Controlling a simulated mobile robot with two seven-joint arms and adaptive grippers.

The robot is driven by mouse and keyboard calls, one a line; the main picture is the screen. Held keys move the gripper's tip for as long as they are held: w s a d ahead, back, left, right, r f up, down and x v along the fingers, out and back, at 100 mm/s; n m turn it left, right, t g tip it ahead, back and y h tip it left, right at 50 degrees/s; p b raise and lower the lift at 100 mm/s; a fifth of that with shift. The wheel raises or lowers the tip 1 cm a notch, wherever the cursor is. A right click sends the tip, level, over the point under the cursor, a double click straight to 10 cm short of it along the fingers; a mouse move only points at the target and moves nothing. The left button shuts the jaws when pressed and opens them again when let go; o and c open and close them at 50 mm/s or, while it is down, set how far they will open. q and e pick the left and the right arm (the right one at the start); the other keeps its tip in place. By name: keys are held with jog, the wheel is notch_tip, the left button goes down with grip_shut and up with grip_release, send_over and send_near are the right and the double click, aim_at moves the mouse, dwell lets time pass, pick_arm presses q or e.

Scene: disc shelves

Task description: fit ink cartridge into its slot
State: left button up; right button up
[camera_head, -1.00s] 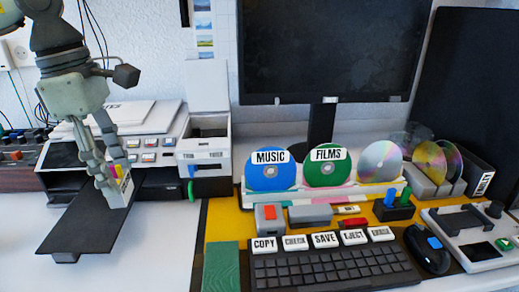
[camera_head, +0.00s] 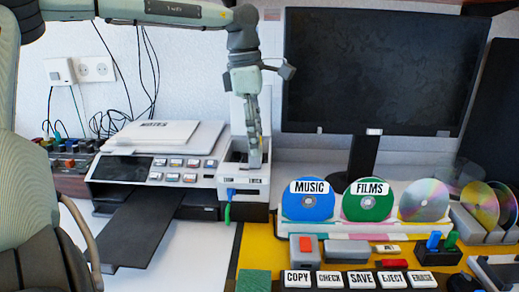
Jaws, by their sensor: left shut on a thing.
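My left gripper (camera_head: 254,152) points down over the open bay of the white cartridge unit (camera_head: 257,185) at the right end of the printer. Its fingers are shut on the ink cartridge, a small white block of which only a little shows between the fingertips. The fingertips are at the bay opening. The cartridge's lower part is hidden, and I cannot tell how deep it sits. My right gripper is not in view.
The printer (camera_head: 153,170) has a dark tray (camera_head: 143,232) sticking out in front. The monitor (camera_head: 375,70) stands behind to the right. Blue MUSIC (camera_head: 308,205) and green FILMS (camera_head: 367,206) discs stand on a rack. White desk is clear beside the tray.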

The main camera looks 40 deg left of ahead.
pick_arm(q)
jog(key=w+a+p, duration=0.1)
jog(key=w+a, duration=0.4)
jog(key=w, duration=0.1)
jog(key=f, duration=0.6)
jog(key=shift+s+d+f+p, duration=0.15)
jog(key=shift+s+f+p, duration=0.05)
jog(key=shift+f+p, duration=0.2)
jog(key=shift+f, duration=0.1)
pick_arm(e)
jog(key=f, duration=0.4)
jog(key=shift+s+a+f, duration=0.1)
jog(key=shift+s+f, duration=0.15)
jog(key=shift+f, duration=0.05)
pick_arm(q)
jog(key=shift+f, duration=0.1)
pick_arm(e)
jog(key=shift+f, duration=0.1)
